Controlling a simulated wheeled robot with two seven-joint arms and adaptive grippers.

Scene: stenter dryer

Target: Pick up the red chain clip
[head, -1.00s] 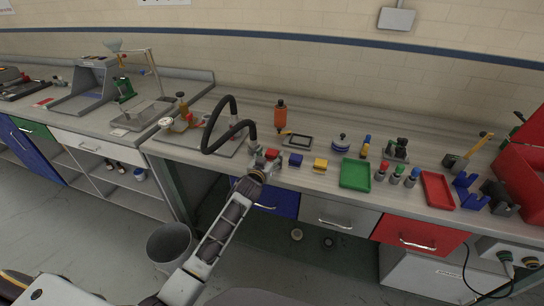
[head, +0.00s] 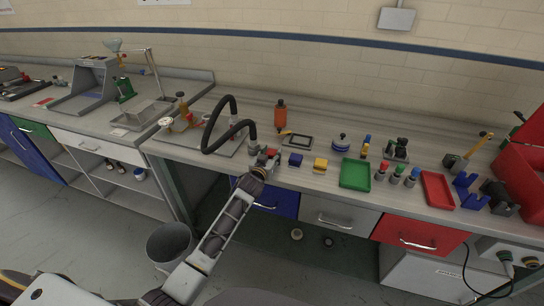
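The red chain clip (head: 271,152) is a small red block near the front edge of the bench, left of a dark blue one and a yellow one. My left gripper (head: 267,158) is right at it, reaching in from the front, with its fingers around or against the clip. The fingers partly hide the clip. The gripper is too small in view to tell whether it has shut on the clip. My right gripper is not in view.
A blue clip (head: 295,160) and a yellow clip (head: 320,165) stand just to the right. A black hose (head: 208,130) arches behind left. A green tray (head: 355,174) and a red tray (head: 437,190) lie farther right. An orange bottle (head: 280,112) stands behind.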

